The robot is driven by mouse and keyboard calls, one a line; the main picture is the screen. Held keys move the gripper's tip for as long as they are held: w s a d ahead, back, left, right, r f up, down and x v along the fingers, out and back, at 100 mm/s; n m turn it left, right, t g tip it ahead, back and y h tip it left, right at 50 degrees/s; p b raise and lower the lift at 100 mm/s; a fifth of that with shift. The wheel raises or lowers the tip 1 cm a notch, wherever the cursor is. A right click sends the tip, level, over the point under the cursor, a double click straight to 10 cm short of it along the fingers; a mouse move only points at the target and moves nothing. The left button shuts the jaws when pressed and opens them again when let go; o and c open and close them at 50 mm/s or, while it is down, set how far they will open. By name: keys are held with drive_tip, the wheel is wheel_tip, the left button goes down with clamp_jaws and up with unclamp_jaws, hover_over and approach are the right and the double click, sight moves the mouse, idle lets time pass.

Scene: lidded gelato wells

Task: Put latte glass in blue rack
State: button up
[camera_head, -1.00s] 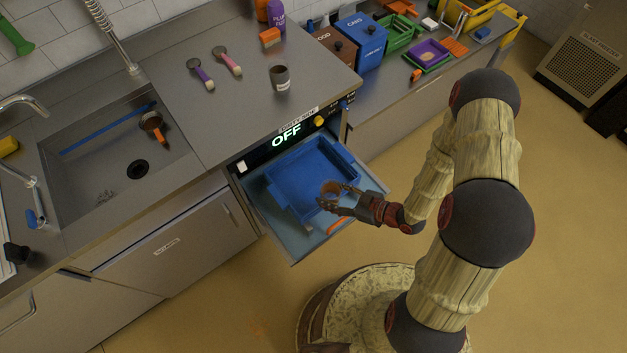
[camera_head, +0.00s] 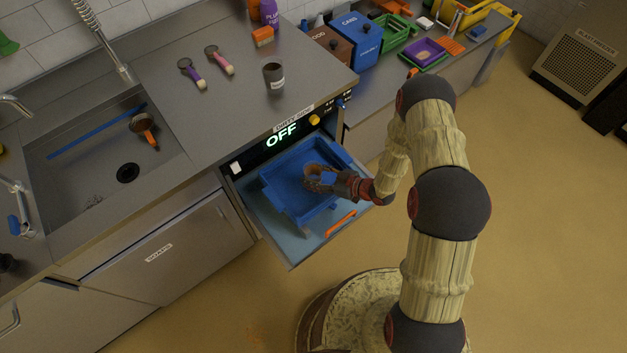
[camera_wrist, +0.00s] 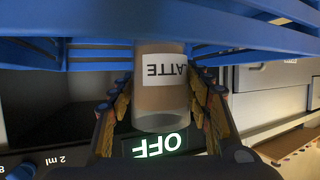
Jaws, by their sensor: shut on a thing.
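The latte glass (camera_wrist: 160,95) is a clear tumbler with brown contents and a white label reading LATTE, upside down in the wrist picture. My gripper (camera_head: 318,178) is shut on it, with a finger on each side of the glass in the wrist view (camera_wrist: 160,108). The glass also shows at my fingertips in the head view (camera_head: 313,171). The blue rack (camera_head: 318,215) sits on the pulled-out, open washer door. My gripper and the glass are over the rack's right part. I cannot tell whether the glass touches the rack floor. Blue rack bars (camera_wrist: 90,22) fill the top of the wrist view.
A washer panel reads OFF (camera_head: 282,136) behind the rack. The sink (camera_head: 100,165) is at left.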

sight(313, 176)
drive_tip(key=shift+f+b, duration=0.4)
drive_tip(key=shift+f, duration=1.05)
drive_tip(key=shift+f, duration=0.1)
drive_tip(key=o, duration=1.3)
drive_tip(key=shift+s, duration=0.1)
